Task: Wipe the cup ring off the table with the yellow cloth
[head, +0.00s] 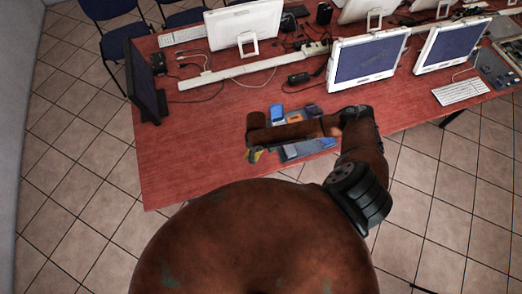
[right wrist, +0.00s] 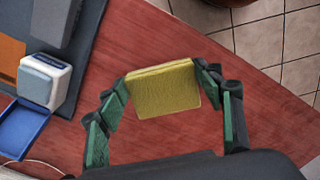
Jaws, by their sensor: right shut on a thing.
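The yellow cloth (right wrist: 165,95) is a thick, squarish pad in the right wrist view. My right gripper (right wrist: 160,84) is shut on it, with green-padded fingers at its left and right edges. Whether the cloth touches the red table (head: 190,150) is hard to tell. I cannot make out the cup ring in either view. My left gripper is not in view.
A grey mat (head: 318,152) carries a blue item (head: 277,113) and an orange item (head: 295,118). Monitors (head: 368,60) and cables stand behind.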

